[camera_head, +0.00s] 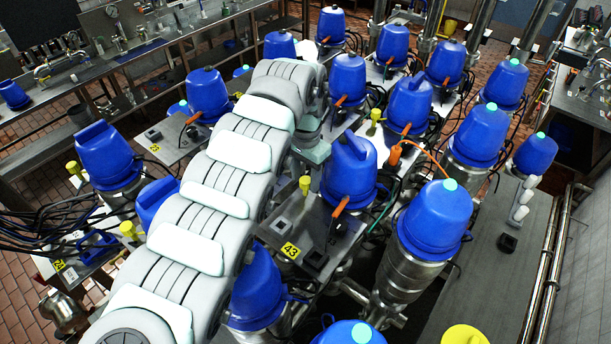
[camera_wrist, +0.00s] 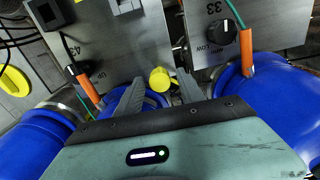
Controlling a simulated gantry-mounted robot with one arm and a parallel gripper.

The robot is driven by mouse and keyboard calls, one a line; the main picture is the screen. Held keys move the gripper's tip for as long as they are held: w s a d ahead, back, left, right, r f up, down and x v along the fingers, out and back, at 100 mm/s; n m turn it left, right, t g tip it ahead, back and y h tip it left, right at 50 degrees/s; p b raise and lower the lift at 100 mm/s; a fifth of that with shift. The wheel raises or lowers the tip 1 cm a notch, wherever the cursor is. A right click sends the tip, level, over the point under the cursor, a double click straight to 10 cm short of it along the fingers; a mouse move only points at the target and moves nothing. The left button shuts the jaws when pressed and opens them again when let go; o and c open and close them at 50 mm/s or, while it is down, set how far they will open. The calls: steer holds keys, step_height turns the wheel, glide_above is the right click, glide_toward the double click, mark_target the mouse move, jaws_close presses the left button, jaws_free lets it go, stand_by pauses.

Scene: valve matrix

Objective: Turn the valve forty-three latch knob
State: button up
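The valve forty-three panel (camera_head: 300,222) is a grey metal plate with a yellow "43" label (camera_head: 290,250), below and right of my arm in the head view. A yellow knob (camera_head: 305,184) stands at its upper edge. In the wrist view the "43" panel (camera_wrist: 120,45) is at upper left, and the yellow knob (camera_wrist: 159,78) shows near its lower edge. My gripper (camera_wrist: 160,86) is open, with one finger on each side of the knob and visible gaps between. In the head view my gripper's grey-green body (camera_head: 311,152) is just above the knob; its fingers are not clear there.
Blue-capped valves crowd around, including one (camera_head: 349,172) right of the knob. Orange handles stand near the knob, one (camera_wrist: 90,90) at left and one (camera_wrist: 247,52) at right in the wrist view. A neighbouring "33" panel (camera_wrist: 262,20) has a black dial (camera_wrist: 222,30).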

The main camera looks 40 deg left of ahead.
jaws_close()
steer(key=shift+f+m+b, duration=0.15)
steer(key=shift+m+b, duration=0.15)
steer(key=shift+b, duration=0.35)
steer(key=m+b, duration=0.1)
steer(key=b, duration=0.2)
steer(key=shift+f+m, duration=0.2)
steer(key=shift+m, duration=0.2)
steer(key=m+b, duration=0.2)
steer(key=b, duration=0.2)
steer(key=shift+m, duration=0.3)
steer(key=m+b, duration=0.2)
steer(key=m, duration=0.1)
steer(key=m+b, duration=0.1)
steer(key=m, duration=0.1)
steer(key=shift+r+b, duration=0.25)
steer(key=shift+b, duration=0.1)
steer(key=m+b, duration=0.1)
steer(key=m, duration=0.3)
steer(key=shift+m, duration=1.8)
